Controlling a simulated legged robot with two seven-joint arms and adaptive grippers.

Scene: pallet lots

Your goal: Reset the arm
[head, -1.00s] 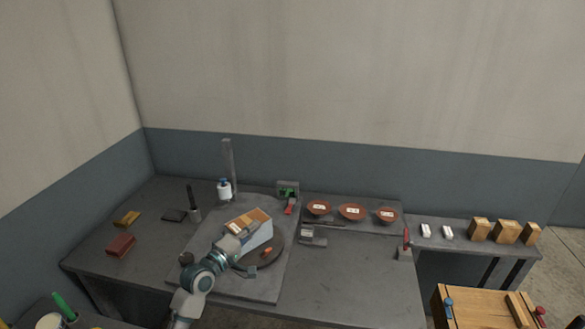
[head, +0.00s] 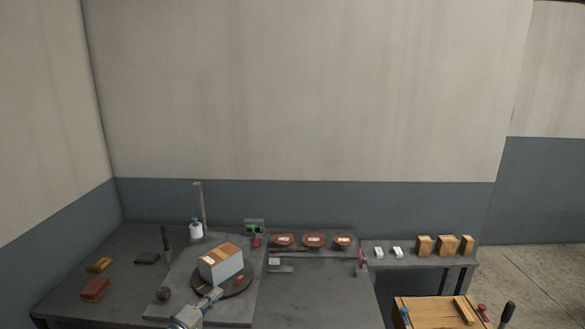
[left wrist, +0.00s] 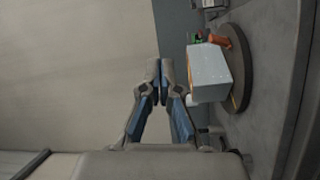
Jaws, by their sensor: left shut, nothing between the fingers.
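My left gripper (head: 213,294) is low in the head view, at the near side of a light grey box with an orange-brown top (head: 222,268). The box sits on a dark round turntable (head: 243,286). In the left wrist view the fingertips of my left gripper (left wrist: 160,82) are together with nothing between them. The box (left wrist: 208,73) is right of the fingers there, and the turntable (left wrist: 240,70) is behind it. From these views I cannot tell the exact gap between fingers and box. My right gripper is not in view.
A post (head: 200,205) and a white bottle (head: 196,230) stand behind the turntable. Red-brown bowls (head: 314,240) line the back shelf. Wooden blocks (head: 446,244) are on the right bench. A wooden crate (head: 425,313) is at front right.

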